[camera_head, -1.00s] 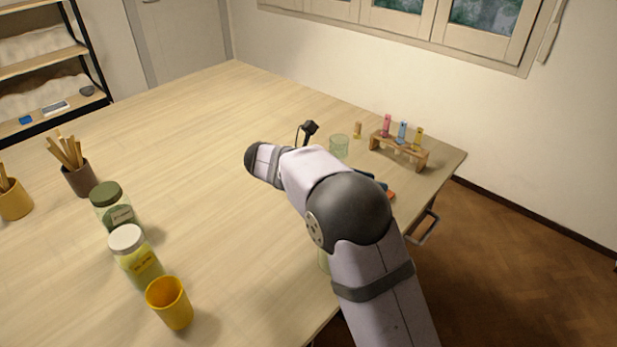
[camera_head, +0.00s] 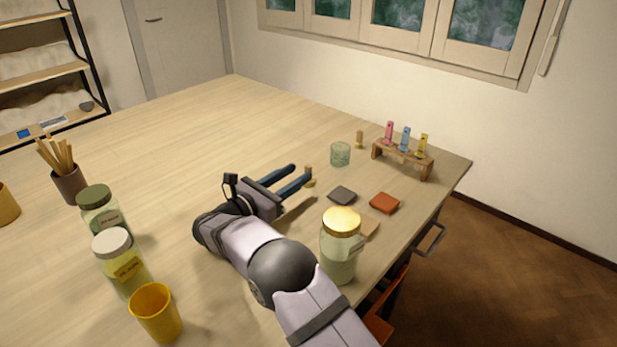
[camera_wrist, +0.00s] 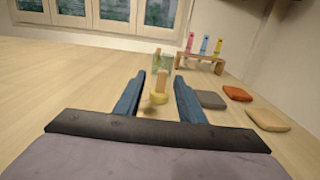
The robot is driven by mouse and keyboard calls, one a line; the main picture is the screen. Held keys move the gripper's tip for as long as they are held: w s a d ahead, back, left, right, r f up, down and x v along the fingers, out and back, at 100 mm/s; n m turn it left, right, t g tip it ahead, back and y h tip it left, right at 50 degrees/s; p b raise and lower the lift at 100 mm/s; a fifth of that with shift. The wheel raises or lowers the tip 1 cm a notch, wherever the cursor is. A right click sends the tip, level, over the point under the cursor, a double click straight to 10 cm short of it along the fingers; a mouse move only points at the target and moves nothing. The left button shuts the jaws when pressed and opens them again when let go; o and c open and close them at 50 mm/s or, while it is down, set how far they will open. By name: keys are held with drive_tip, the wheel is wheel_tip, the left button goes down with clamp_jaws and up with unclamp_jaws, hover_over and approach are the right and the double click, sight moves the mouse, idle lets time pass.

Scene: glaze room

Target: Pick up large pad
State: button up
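Three flat pads lie on the table: a dark grey pad (camera_head: 342,195), an orange-red pad (camera_head: 384,203) and a tan pad (camera_head: 370,228). The jar partly hides the tan one in the head view. In the wrist view the grey (camera_wrist: 211,99), orange (camera_wrist: 237,93) and tan (camera_wrist: 268,120) pads lie right of my fingers. I cannot tell which pad is largest. My gripper (camera_head: 299,174) is low over the table, left of the pads, open with blue fingers apart (camera_wrist: 160,78). A yellow-based tool with a wooden handle (camera_head: 309,182) stands at the fingertips, apparently unheld.
A gold-lidded jar (camera_head: 340,255) stands beside my arm, close to the tan pad. A green glass (camera_head: 340,153) and a wooden rack (camera_head: 403,159) with coloured pieces stand behind the pads. Jars, a yellow cup (camera_head: 156,312) and a stick holder (camera_head: 69,184) stand at left.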

sight(307, 169)
drive_tip(key=shift+d+p+x, duration=0.2)
drive_tip(key=shift+p+x, duration=0.65)
drive_tip(key=shift+x, duration=1.5)
drive_tip(key=shift+d, duration=0.2)
drive_tip(key=shift+c, duration=0.2)
clamp_jaws()
